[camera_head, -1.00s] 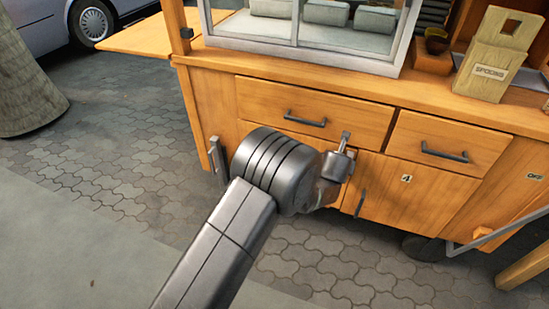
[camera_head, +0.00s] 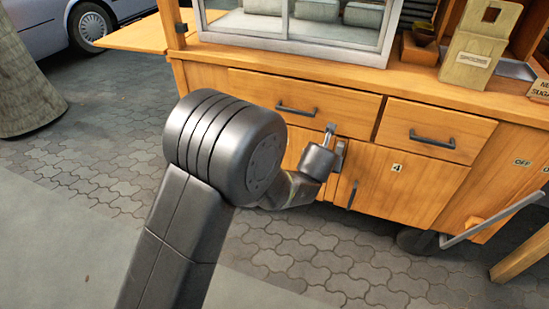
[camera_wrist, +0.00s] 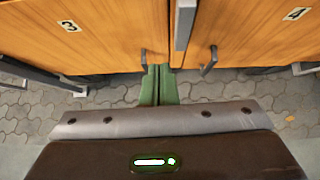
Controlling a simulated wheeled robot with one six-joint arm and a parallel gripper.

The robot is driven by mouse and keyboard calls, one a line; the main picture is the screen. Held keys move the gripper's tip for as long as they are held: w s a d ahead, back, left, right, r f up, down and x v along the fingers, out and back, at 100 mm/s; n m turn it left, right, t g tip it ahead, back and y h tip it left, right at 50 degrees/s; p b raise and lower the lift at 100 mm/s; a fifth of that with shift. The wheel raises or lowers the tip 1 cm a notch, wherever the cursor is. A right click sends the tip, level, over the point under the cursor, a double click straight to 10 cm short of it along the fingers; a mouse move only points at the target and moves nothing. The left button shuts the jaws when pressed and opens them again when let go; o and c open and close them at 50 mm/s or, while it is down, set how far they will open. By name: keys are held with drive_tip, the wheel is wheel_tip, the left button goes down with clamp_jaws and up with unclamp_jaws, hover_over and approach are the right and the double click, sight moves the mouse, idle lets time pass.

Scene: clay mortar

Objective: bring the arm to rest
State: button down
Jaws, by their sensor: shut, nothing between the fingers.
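My arm (camera_head: 172,245) reaches up from the bottom of the head view, with its large round joint (camera_head: 225,150) in front of the wooden cart (camera_head: 262,141). My gripper (camera_wrist: 157,70) shows in the wrist view as two green fingers side by side, shut and empty. The fingers point toward the lower edges of the cabinet doors numbered 3 (camera_wrist: 69,25) and 4 (camera_wrist: 295,13). I cannot tell how far the tips are from the doors. In the head view the fingers are not clearly visible.
The cart has drawers with dark handles (camera_head: 296,109), (camera_head: 432,139) and a glass case (camera_head: 290,32) on top. A metal bar (camera_head: 492,220) juts out at the right. A tree trunk (camera_head: 25,85) and a car (camera_head: 65,25) stand at the left. The pavement (camera_head: 95,175) between is clear.

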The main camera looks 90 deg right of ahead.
drive_tip(key=shift+w+a+r, duration=0.1)
drive_tip(key=shift+a+r, duration=0.3)
drive_tip(key=shift+a, duration=0.05)
